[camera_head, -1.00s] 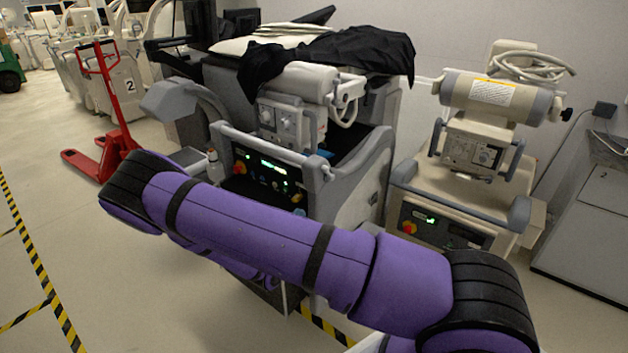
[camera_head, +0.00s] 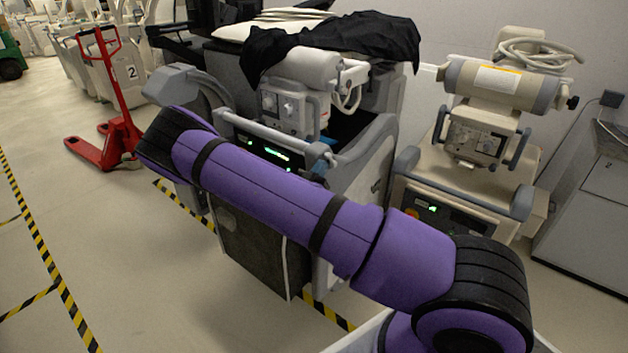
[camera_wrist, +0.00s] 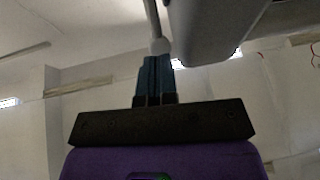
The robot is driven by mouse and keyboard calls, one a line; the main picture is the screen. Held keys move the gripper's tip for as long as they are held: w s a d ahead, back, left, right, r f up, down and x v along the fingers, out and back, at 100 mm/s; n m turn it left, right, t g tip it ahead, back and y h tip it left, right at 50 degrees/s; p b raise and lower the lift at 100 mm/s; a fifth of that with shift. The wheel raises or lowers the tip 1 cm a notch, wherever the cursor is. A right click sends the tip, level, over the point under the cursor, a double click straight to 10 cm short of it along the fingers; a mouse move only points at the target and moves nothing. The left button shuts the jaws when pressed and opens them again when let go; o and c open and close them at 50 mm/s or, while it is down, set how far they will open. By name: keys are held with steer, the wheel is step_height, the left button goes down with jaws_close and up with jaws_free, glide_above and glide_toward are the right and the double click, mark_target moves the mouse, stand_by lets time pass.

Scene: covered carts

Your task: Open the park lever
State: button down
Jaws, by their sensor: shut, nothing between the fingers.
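My gripper (camera_wrist: 154,80) shows in the wrist view with its two blue fingers together and nothing between them. Just beyond the fingertips is a thin pale rod with a rounded end (camera_wrist: 159,46); it may be the park lever, but I cannot tell for sure. It lines up with the fingertips, and whether they touch is unclear. A grey rounded part (camera_wrist: 210,28) of equipment is close by at upper right. In the head view, the large grey cart (camera_head: 365,165) stands behind my purple arm, which hides part of its panel.
A black cover (camera_head: 335,45) lies over the cart's top. A second beige cart (camera_head: 480,185) stands to the right, and a grey cabinet (camera_head: 590,225) is at far right. A red pallet truck (camera_head: 122,125) is at left. The striped floor at lower left is clear.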

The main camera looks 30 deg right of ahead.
mark_target(327, 156)
steer(key=shift+w+d+r, duration=0.2)
steer(key=shift+d+r, duration=0.05)
steer(key=shift+d, duration=0.2)
steer(key=shift+w+d+r+m+g+y, duration=0.15)
steer(key=shift+d+r+g+y, duration=0.2)
steer(key=shift+r+g+y, duration=0.3)
steer(key=shift+w+d+r+m+g+y, duration=0.15)
steer(key=shift+d+r+g+y, duration=0.25)
steer(key=shift+y, duration=0.45)
steer(key=shift+a, duration=0.1)
